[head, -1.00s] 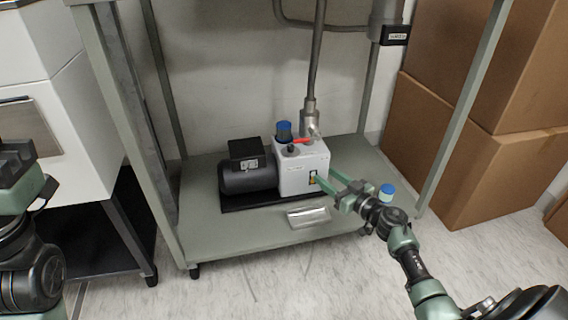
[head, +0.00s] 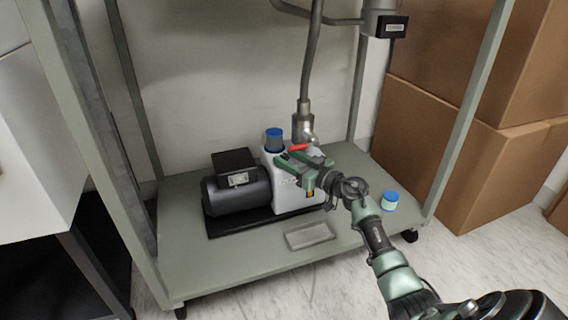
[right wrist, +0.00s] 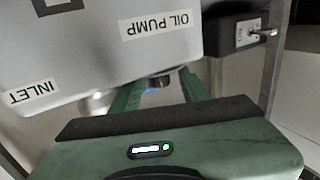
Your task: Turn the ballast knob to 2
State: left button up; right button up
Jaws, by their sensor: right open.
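The pump (head: 238,190), with a black motor and a light grey box (head: 289,197), sits on the cart's lower shelf. My right gripper (head: 287,158) is at the top of the box, open, its fingers pointing left and covering much of the top. The ballast knob is hidden behind it in the head view. In the right wrist view a small dark round part (right wrist: 156,82), probably the knob, shows between the open fingers (right wrist: 158,92). Whether the fingers touch it, and its setting, I cannot tell. My left gripper is out of view.
A blue-capped container (head: 273,140) and a red lever (head: 299,147) are close by the gripper. A blue-capped bottle (head: 390,201) and a shallow tray (head: 310,236) are on the shelf (head: 225,262). Cart posts and a vertical pipe (head: 310,65) bound the space; boxes (head: 430,150) stand right.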

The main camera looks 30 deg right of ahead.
jog(key=shift+x, duration=0.8)
